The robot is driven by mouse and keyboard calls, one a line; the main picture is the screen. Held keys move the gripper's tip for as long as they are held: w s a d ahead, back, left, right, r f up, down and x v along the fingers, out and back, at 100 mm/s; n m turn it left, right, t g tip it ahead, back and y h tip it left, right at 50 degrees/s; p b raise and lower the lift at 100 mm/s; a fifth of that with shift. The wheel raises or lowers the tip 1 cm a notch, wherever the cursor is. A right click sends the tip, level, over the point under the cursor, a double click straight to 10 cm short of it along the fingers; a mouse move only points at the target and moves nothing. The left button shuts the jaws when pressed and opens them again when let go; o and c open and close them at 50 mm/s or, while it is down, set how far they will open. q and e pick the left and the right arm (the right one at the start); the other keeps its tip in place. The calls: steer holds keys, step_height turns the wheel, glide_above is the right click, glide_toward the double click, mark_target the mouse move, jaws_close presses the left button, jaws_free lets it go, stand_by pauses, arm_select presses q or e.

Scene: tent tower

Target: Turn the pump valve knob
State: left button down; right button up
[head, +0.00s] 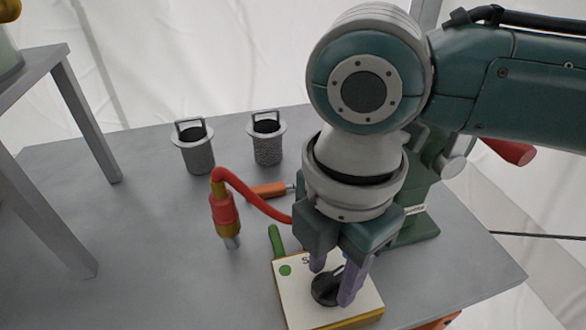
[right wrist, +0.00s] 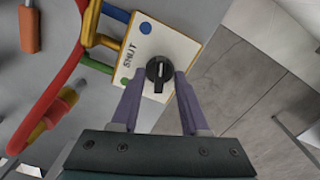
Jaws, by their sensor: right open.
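The pump valve knob (head: 325,289) is a round black dial on a white plate (head: 297,303) with a yellow edge. In the right wrist view, the knob (right wrist: 159,69) has a pale pointer line, and the plate (right wrist: 150,43) reads "SHUT" beside it, with a green and a blue dot. My right gripper (head: 337,285) points down over the plate, its purple fingers on either side of the knob. In the right wrist view its open fingers (right wrist: 158,88) flank the knob; I cannot tell whether they touch it. My left gripper is not in view.
A red hose (head: 240,188) with a brass-tipped nozzle (head: 224,215) lies left of the plate. Two grey mesh baskets, one on the left (head: 194,147) and one on the right (head: 266,138), stand at the back. The grey table (head: 130,230) is clear at left. A green pump body (head: 420,205) stands behind my arm.

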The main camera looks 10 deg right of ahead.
jaws_close()
stand_by(0.4)
